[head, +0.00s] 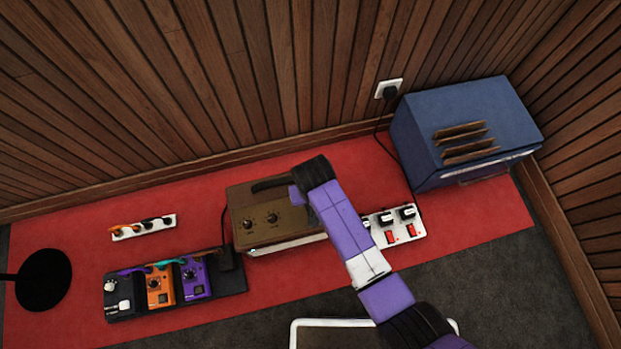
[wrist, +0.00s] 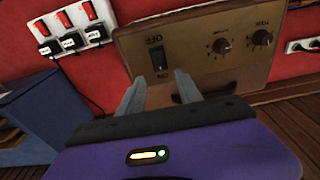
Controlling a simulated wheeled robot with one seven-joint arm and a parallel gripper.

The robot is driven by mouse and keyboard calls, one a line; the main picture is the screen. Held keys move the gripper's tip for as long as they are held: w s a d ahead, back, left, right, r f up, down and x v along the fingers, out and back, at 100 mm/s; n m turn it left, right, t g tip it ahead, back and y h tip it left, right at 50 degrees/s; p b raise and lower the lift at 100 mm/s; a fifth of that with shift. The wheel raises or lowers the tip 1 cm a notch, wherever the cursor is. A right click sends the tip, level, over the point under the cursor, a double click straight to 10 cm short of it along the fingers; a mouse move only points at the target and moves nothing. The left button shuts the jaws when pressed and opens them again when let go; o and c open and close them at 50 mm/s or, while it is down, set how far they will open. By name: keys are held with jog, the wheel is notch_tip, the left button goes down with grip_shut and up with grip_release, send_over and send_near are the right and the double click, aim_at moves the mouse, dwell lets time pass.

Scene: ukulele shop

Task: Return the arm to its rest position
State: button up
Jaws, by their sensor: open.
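My purple and white arm (head: 347,235) reaches up from the lower right of the head view, over the right part of a brown amplifier box (head: 265,207). The arm hides part of this box, and my fingers do not show there. In the wrist view my gripper (wrist: 160,88) shows two grey fingers apart, with nothing held between them. They point at the face of the brown box, which has a black rocker switch (wrist: 158,60) and two knobs. Whether the fingertips touch the box, I cannot tell.
A white power strip with red switches (head: 404,236) lies right of the box, partly behind my arm. A blue cabinet (head: 415,120) stands further right. A pedal board (head: 235,281), a small white strip (head: 145,228) and a round black base (head: 43,280) are left. Bare red carpet lies between.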

jog(key=shift+s+r, duration=0.1)
jog(key=shift+r, duration=0.35)
dwell(0.3)
